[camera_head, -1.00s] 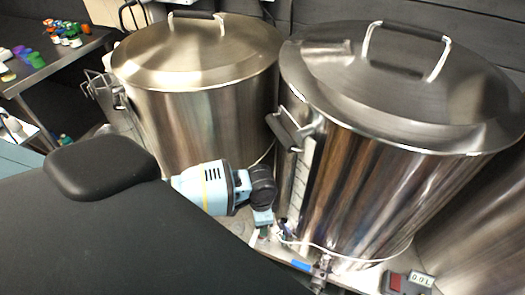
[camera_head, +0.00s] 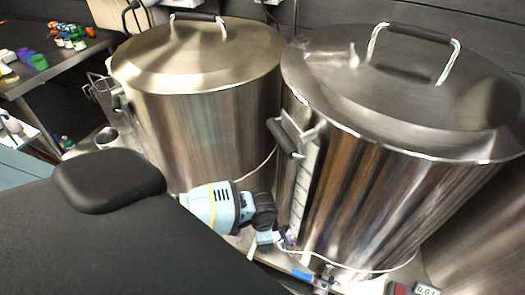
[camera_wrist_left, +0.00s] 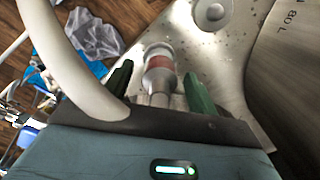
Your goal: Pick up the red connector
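The red connector (camera_wrist_left: 160,61) is a metallic, roughly cylindrical fitting with a dull red band. In the left wrist view it lies in line with the gap between the two dark green fingers of my left gripper (camera_wrist_left: 157,74). The fingers are apart, one on each side, and contact with it cannot be made out. In the head view my light blue left arm reaches down to the foot of the two kettles, with the left gripper (camera_head: 268,238) partly hidden; the connector cannot be made out there. My right gripper is not in view.
Two large lidded steel kettles, left (camera_head: 190,120) and right (camera_head: 390,170), stand close beside the arm. A pale hose (camera_wrist_left: 72,62) curves by the left finger. A small display box (camera_head: 427,290) sits at the bottom right. A bench (camera_head: 50,72) with colourful items stands far left.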

